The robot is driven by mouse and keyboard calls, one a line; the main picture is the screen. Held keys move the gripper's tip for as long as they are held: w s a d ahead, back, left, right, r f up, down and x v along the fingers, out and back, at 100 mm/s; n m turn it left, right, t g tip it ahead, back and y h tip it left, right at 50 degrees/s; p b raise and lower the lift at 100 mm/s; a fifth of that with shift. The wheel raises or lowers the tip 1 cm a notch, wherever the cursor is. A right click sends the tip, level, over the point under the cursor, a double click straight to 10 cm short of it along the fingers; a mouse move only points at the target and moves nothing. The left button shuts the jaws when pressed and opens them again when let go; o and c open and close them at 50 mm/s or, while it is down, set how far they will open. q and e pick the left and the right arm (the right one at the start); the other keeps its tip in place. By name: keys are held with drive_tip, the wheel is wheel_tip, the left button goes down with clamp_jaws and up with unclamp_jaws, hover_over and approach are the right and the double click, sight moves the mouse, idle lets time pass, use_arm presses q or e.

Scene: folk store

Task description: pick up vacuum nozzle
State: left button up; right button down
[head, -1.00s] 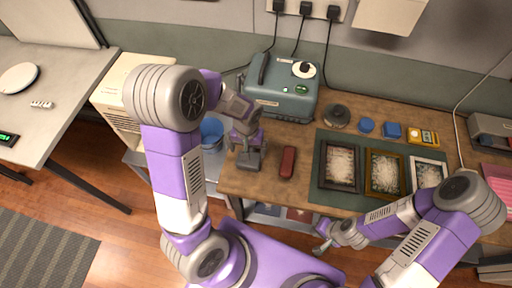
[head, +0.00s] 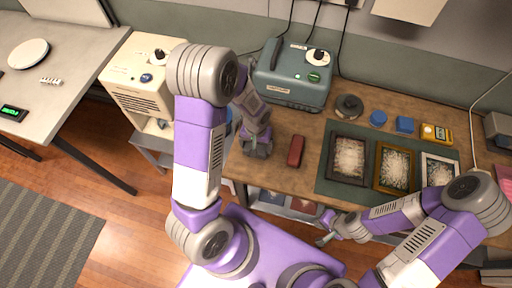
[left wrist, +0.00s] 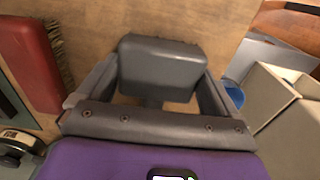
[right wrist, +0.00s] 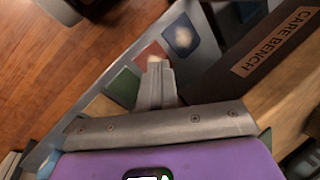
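The vacuum nozzle (left wrist: 160,68) is a dark grey, blocky piece at the bench's left end. In the left wrist view it fills the space between the fingertips of my left gripper (left wrist: 161,78). The fingers are spread wide, one on each side of it; firm contact cannot be made out. In the head view my left gripper (head: 257,146) is low over the bench and mostly hides the nozzle. My right gripper (head: 325,240) is in front of the bench edge; its fingers are together and empty in the right wrist view (right wrist: 156,85).
A red brush (head: 296,151) lies right of the left gripper. A grey-green machine (head: 293,74) stands behind it. Picture frames (head: 348,158) lie on a green mat to the right. A cream box unit (head: 138,75) and a blue bucket stand left of the bench.

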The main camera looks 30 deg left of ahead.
use_arm(q)
drive_tip(key=c, duration=0.5)
drive_tip(key=shift+o, duration=0.2)
drive_tip(key=shift+r, duration=0.1)
wheel_tip(320, 180, up, 10)
drive_tip(key=p, duration=0.2)
